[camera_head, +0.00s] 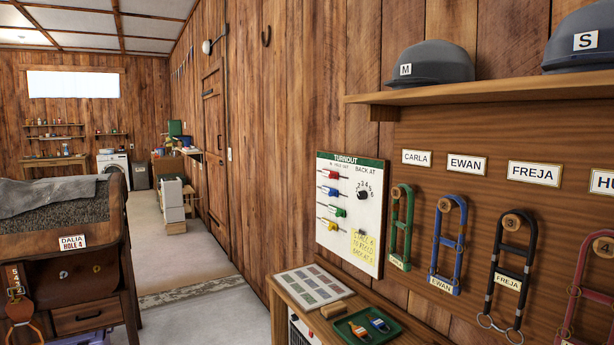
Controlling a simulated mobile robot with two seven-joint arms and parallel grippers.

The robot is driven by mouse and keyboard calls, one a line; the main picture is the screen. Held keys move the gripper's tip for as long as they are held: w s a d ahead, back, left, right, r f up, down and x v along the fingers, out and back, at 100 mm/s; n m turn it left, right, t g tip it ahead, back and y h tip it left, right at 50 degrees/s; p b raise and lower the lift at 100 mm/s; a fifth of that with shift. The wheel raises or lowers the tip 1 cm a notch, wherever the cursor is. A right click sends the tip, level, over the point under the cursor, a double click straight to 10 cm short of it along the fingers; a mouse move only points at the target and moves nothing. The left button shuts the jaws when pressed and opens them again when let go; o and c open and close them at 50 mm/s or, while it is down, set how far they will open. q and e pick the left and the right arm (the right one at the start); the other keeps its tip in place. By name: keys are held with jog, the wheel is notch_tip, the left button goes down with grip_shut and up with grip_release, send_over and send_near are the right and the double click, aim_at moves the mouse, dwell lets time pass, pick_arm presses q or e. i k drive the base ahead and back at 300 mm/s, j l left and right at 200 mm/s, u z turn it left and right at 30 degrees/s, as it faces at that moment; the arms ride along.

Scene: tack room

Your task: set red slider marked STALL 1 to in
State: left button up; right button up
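The red slider (332,174) is the top one in a column of sliders on the white TURNOUT board (365,235), mounted on the wood wall right of centre. Its STALL 1 marking is too small to read, and I cannot tell which position it is set to. Below it are a blue slider (330,191), a green slider (338,211) and a yellow slider (329,222). A black dial (362,195) under BACK AT is on the board's right side. Neither of my grippers is in view.
A wooden bench (287,292) below the board holds a green tray (397,335) with small coloured items and a chart (314,287). Halters hang at the right under a helmet shelf (480,93). A saddle stand (62,245) is at the left. The floor (205,310) between is clear.

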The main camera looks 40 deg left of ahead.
aim_at(331, 175)
jog(key=u, duration=1.25)
